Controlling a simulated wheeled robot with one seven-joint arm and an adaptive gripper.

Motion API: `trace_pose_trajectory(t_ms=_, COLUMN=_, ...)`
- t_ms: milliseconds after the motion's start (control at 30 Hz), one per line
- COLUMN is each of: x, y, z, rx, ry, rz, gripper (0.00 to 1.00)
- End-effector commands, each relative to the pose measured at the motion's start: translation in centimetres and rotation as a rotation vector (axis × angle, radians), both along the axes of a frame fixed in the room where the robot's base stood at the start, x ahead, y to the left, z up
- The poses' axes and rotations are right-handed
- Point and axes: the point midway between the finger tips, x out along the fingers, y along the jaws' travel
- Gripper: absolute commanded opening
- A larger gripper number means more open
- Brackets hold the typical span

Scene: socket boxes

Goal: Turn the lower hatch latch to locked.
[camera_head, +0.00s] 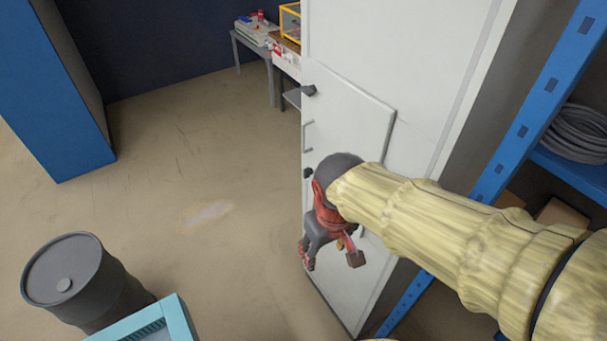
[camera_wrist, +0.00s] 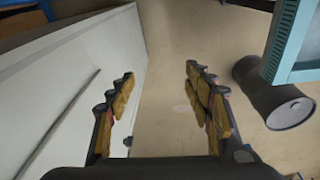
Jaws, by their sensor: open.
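The hatch (camera_head: 350,105) is a pale panel on the white cabinet, shut as far as I can see. Its upper latch (camera_head: 309,90) is a small dark knob near the left edge. The lower latch (camera_head: 308,172) is a similar dark knob below the handle (camera_head: 307,135). My gripper (camera_head: 332,258) is just below and right of the lower latch in the head view, in front of the cabinet. In the wrist view its fingers (camera_wrist: 159,75) are spread with nothing between their tips. A small dark piece (camera_wrist: 127,141) shows by the left finger; I cannot tell what it is.
A dark barrel (camera_head: 95,280) and a teal-framed object (camera_head: 150,325) stand at the lower left. Blue shelving (camera_head: 540,100) is close on the right. A blue cabinet (camera_head: 45,90) is at the far left. The floor between is clear.

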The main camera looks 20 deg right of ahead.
Motion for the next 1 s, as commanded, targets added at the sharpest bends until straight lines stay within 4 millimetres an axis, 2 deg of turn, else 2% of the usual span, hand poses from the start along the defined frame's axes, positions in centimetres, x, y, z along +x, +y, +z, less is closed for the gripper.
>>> trace_pose_trajectory(t_ms=200, x=3.2, y=0.8, z=-4.1, rx=-0.125, ry=0.161, rz=0.116, gripper=0.52)
trace_pose_trajectory(t_ms=600, x=9.7, y=0.9, z=-12.3, rx=-0.454, ry=0.390, rz=0.269, gripper=0.52)
trace_pose_trajectory(t_ms=767, x=12.7, y=0.7, z=-15.7, rx=-0.624, ry=0.443, rz=0.312, gripper=0.52)
trace_pose_trajectory(t_ms=1000, x=18.3, y=0.7, z=-20.7, rx=-0.920, ry=0.439, rz=0.351, gripper=0.52)
